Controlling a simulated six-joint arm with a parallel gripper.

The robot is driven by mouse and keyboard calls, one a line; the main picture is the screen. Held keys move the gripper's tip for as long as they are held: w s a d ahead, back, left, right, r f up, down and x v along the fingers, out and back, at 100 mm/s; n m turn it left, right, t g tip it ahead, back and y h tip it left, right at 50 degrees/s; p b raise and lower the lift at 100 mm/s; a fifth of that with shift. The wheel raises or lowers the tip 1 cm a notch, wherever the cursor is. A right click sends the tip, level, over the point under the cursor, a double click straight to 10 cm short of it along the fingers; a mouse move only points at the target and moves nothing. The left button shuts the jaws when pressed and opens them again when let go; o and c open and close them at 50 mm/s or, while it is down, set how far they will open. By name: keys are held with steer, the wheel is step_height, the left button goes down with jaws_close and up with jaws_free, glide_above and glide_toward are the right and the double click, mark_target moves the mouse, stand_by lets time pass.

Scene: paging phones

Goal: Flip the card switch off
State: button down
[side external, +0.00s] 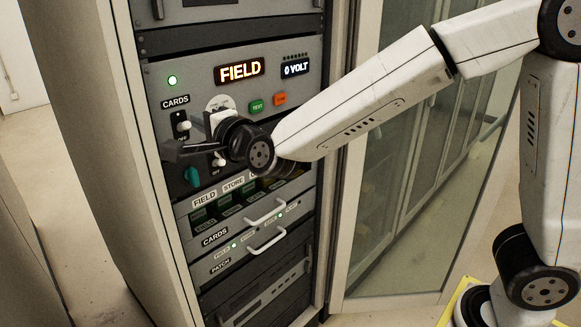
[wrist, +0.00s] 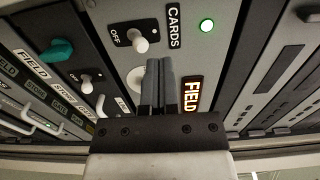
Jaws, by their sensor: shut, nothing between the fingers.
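The card switch (side external: 183,126) is a white toggle on a black plate under the CARDS label (side external: 175,101), on the grey rack panel. It also shows in the wrist view (wrist: 140,43), with an OFF mark (wrist: 117,38) at one end of its plate. The knob appears to stand on the side away from that mark, though its exact tilt is hard to tell. My gripper (wrist: 159,63) is shut and empty, its two dark fingertips together beside the knob in the picture. In the side view my gripper (side external: 168,150) is in front of the panel just below the switch. I see no clear contact.
A second toggle (wrist: 86,86) and a teal knob (wrist: 57,51) are nearby. The lit FIELD display (side external: 240,70), a green button (side external: 257,106) and an orange button (side external: 280,99) are higher on the panel. Drawer handles (side external: 266,212) stick out below. A glass door (side external: 415,160) stands to the right.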

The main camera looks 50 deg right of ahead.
mark_target(189, 126)
steer(key=shift+w, duration=2.6)
steer(key=shift+f, duration=0.3)
steer(key=shift+s+f, duration=0.1)
steer(key=shift+f, duration=0.5)
steer(key=shift+d+f, duration=0.1)
steer(key=shift+f, duration=0.15)
steer(key=shift+w+f, duration=0.15)
steer(key=shift+w, duration=0.1)
steer(key=shift+s+r, duration=0.1)
steer(key=shift+r, duration=0.1)
